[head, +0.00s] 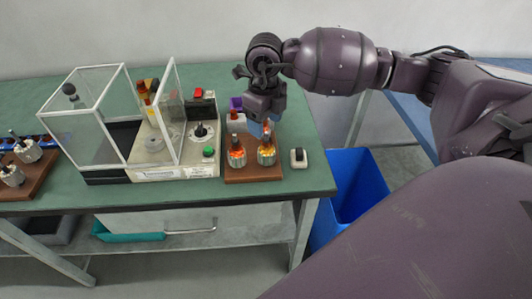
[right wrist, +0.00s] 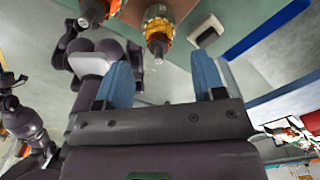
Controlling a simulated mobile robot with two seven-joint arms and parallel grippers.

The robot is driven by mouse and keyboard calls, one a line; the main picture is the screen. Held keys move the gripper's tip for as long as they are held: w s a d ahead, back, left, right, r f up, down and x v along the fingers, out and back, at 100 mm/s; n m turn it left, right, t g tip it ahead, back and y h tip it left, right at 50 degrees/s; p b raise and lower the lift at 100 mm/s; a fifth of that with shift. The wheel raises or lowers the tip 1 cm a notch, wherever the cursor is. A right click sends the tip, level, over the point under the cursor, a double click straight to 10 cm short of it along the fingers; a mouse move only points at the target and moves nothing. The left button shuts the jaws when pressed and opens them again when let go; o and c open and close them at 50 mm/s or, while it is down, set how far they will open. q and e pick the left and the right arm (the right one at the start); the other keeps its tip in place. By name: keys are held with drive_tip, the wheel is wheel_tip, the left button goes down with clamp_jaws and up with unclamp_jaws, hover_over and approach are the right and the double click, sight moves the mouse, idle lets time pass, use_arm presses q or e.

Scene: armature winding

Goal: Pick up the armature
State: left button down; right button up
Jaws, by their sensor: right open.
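Two wound armatures with orange-copper windings stand upright on a brown wooden board (head: 254,174). The left one (head: 236,154) and the right one (head: 267,152) are side by side. My right gripper (head: 261,130) is over the board, with its blue fingers pointing down near the top of the right armature. In the right wrist view the open blue fingers (right wrist: 162,72) have nothing between them. One wound armature (right wrist: 158,32) shows beyond the fingertips, apart from them. Bare silver armatures (head: 28,150) stand on another brown board (head: 35,174) at the far left. I do not see my left gripper clearly.
A winding machine (head: 172,172) with a clear-walled guard (head: 95,120) stands left of the board. A small black-and-white switch (head: 298,158) sits to its right. A blue bin (head: 352,190) is beside the green table (head: 290,195). A purple container (head: 236,104) is behind the board.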

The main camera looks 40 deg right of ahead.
sight(267, 133)
drive_tip(key=f, duration=0.5)
drive_tip(key=shift+s+f, duration=0.1)
drive_tip(key=shift+s, duration=0.3)
drive_tip(key=shift+f, duration=0.5)
clamp_jaws()
